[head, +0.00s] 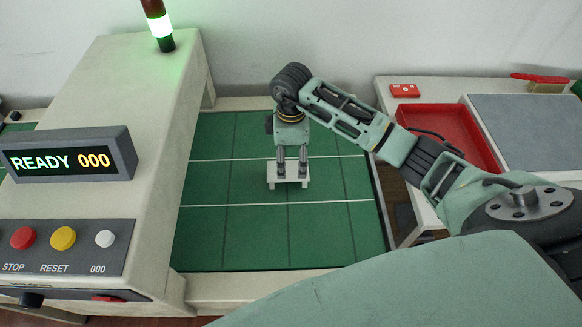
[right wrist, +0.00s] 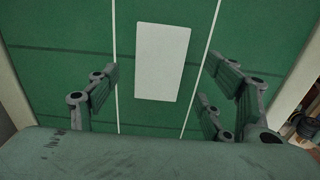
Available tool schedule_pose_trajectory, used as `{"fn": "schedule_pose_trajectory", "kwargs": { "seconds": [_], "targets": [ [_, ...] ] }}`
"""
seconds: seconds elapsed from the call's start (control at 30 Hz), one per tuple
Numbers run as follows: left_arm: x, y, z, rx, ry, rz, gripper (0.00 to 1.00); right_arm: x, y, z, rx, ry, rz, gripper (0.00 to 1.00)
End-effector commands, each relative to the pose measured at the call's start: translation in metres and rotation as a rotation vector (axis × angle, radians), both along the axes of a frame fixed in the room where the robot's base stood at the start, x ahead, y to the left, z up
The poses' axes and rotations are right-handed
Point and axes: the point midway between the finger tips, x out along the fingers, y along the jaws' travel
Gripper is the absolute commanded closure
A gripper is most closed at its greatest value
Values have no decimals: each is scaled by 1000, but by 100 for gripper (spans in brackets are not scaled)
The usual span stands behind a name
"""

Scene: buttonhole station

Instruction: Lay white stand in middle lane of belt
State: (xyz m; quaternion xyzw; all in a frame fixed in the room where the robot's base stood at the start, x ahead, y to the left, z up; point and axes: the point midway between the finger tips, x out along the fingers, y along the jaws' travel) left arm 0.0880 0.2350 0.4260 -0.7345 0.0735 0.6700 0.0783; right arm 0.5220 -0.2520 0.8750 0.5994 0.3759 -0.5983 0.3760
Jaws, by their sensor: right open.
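The white stand (head: 288,183) is a small flat-topped piece with short legs. It rests upright on the green belt (head: 335,235), between the two white lines, in the middle lane. My right gripper (head: 292,173) is open and empty above the stand, fingers pointing down. In the right wrist view its fingers (right wrist: 165,95) are spread wide on either side, apart from the stand. My left gripper is out of view.
A machine housing with a READY 000 display (head: 68,155) and buttons stands left of the belt. The surrounding belt is clear.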

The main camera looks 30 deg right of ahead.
Motion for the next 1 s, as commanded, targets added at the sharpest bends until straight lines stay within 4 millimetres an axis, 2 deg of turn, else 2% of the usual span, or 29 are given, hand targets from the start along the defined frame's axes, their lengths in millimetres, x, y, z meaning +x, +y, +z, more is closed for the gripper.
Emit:
{"fn": "schedule_pose_trajectory", "kwargs": {
  "seconds": [0.1, 0.3, 1.0],
  "targets": [
    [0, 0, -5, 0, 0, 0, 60, 1, -1, 23, -1, -4, 1, 26],
    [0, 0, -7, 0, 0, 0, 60, 0, 0, 45, 0, -1, 0, 26],
    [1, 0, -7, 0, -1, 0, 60, 0, 0, 49, 0, 1, 0, 26]
  ]
}}
